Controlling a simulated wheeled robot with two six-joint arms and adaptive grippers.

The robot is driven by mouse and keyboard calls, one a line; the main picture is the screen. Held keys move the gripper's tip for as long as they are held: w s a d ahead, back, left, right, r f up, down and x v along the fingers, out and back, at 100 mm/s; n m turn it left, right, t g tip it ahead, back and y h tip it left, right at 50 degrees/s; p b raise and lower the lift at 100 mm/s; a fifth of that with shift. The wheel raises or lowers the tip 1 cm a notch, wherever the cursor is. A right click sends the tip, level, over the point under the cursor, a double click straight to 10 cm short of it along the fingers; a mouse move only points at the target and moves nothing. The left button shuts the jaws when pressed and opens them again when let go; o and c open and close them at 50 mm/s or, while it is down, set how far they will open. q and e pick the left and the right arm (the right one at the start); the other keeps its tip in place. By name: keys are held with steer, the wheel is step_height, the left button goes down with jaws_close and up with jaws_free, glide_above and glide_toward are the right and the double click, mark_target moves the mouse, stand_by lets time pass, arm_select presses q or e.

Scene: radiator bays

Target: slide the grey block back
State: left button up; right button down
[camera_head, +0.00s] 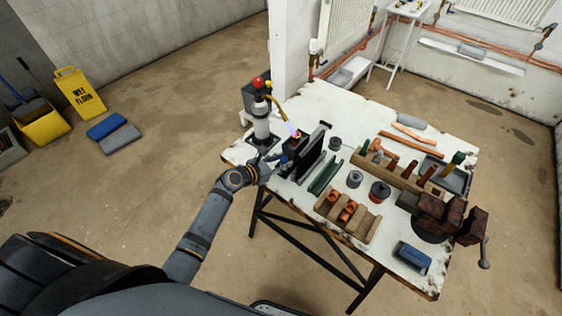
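On the white table's left end, a dark grey block (293,146) sits beside a slanted dark panel (312,152). I take it for the task's grey block, but it is small and partly covered. My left gripper (284,163) is low at the table's left edge, right at the near side of this block. Its fingers are too small and dark to tell whether they touch it or are open. A grey torch cylinder (262,128) with a red knob stands just behind, its flame pointing at the block's top. My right gripper is not in view.
On the table (345,103) are a green channel (325,175), a wooden holder with copper fittings (347,213), a pipe rack, small cans, a rusty vise (440,215) and a blue sponge (412,257). A lighter grey rounded piece (411,121) lies at the back. A wall post stands behind the torch.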

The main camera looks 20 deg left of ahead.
mark_target(304, 137)
arm_select(q)
jaws_close()
steer(key=w+d+b, duration=0.1)
steer(key=w, duration=0.3)
steer(key=w+d+b, duration=0.1)
steer(key=w+d, duration=0.1)
steer(key=w, duration=0.2)
steer(key=w+d+b, duration=0.1)
steer(key=w, duration=0.3)
steer(key=shift+w+d+f, duration=0.2)
steer(key=shift+w+d, duration=0.05)
steer(key=shift+w+d+r, duration=0.1)
steer(key=shift+w, duration=0.25)
steer(key=shift+r, duration=0.25)
